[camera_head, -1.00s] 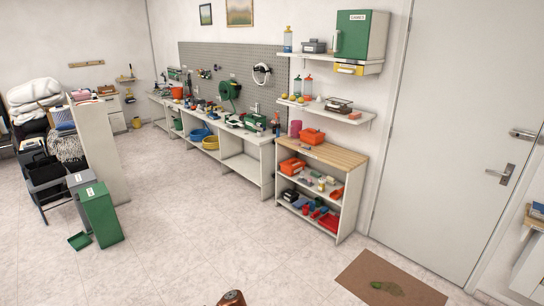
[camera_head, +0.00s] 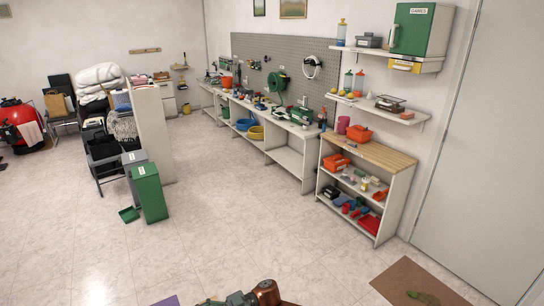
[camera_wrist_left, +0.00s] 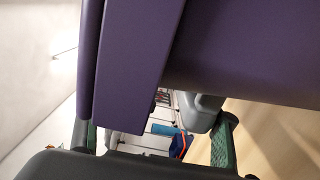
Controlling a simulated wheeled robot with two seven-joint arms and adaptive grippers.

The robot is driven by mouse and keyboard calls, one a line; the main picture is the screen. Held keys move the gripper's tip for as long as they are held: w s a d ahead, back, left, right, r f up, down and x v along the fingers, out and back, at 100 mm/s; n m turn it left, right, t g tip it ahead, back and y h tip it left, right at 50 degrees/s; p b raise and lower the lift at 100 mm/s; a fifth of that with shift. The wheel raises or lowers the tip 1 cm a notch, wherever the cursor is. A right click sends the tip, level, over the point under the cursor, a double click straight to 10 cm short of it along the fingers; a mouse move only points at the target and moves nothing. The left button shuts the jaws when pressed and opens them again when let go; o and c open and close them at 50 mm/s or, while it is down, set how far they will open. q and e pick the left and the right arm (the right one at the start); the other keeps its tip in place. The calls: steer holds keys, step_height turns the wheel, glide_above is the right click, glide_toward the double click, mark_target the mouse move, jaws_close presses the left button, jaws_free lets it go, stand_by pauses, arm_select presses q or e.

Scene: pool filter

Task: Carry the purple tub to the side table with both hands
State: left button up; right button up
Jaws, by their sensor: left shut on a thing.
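The purple tub (camera_wrist_left: 130,65) fills the upper part of the left wrist view, close to the camera. My left gripper (camera_wrist_left: 155,140) shows its green-padded fingers at either side and is shut on the tub's edge. In the head view only a small purple corner of the tub (camera_head: 166,301) shows at the bottom edge. One of my arms, with a copper-coloured joint, shows just right of that corner. A dark piece of what seems to be my right gripper (camera_head: 212,302) is at the frame edge; its jaws are not clear. The side table cannot be made out for certain.
A wood-topped shelf unit (camera_head: 385,157) and a long workbench (camera_head: 285,155) stand along the right wall. A green bin (camera_head: 150,193) with a dustpan (camera_head: 129,214) stands at left. A brown mat (camera_head: 418,283) lies by the door. The tiled floor between is clear.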

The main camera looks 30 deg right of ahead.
arm_select(q)
steer(key=shift+d, duration=0.1)
arm_select(e)
steer(key=shift+a+f, duration=0.1)
stand_by(0.6)
arm_select(q)
steer(key=o, duration=1.3)
steer(key=shift+c, duration=0.2)
arm_select(e)
steer(key=o, duration=1.3)
arm_select(q)
steer(key=shift+f, duration=0.9)
arm_select(e)
steer(key=shift+f, duration=0.1)
arm_select(q)
steer(key=shift+o, duration=0.9)
arm_select(e)
steer(key=shift+o, duration=0.4)
arm_select(q)
steer(key=shift+f, duration=0.5)
steer(key=o, duration=0.4)
steer(key=shift+c, duration=0.2)
arm_select(e)
steer(key=shift+o, duration=0.7)
arm_select(q)
steer(key=o, duration=0.5)
steer(key=shift+c, duration=0.2)
steer(key=shift+f, duration=0.15)
steer(key=shift+c, duration=0.4)
